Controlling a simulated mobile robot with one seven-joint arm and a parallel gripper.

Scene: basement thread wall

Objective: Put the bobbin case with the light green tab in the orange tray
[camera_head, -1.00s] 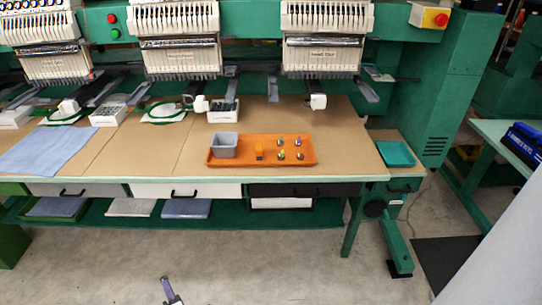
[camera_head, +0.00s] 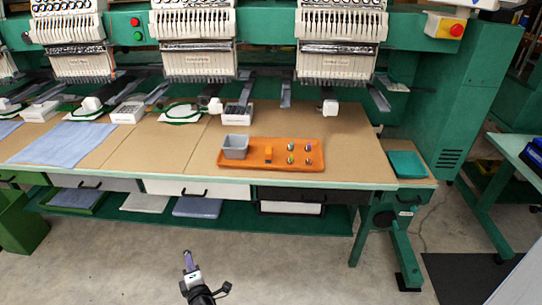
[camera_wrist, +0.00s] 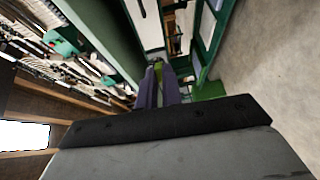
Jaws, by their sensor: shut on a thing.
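The orange tray (camera_head: 246,164) lies on the brown tabletop near its front edge. My gripper (camera_head: 188,260) is low in front of the table, over the floor, well short of the tray. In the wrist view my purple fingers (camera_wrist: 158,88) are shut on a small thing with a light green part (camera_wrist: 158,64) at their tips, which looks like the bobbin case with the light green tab. The fingers hide most of it. In the head view it is too small to make out.
The tray holds a grey bin (camera_head: 235,148), an orange block (camera_head: 268,155) and several small bobbin cases with coloured tabs (camera_head: 291,147) on its right. A teal tray (camera_head: 407,165) sits to the right. Embroidery heads (camera_head: 340,45) overhang the back. The tray's middle has some bare room.

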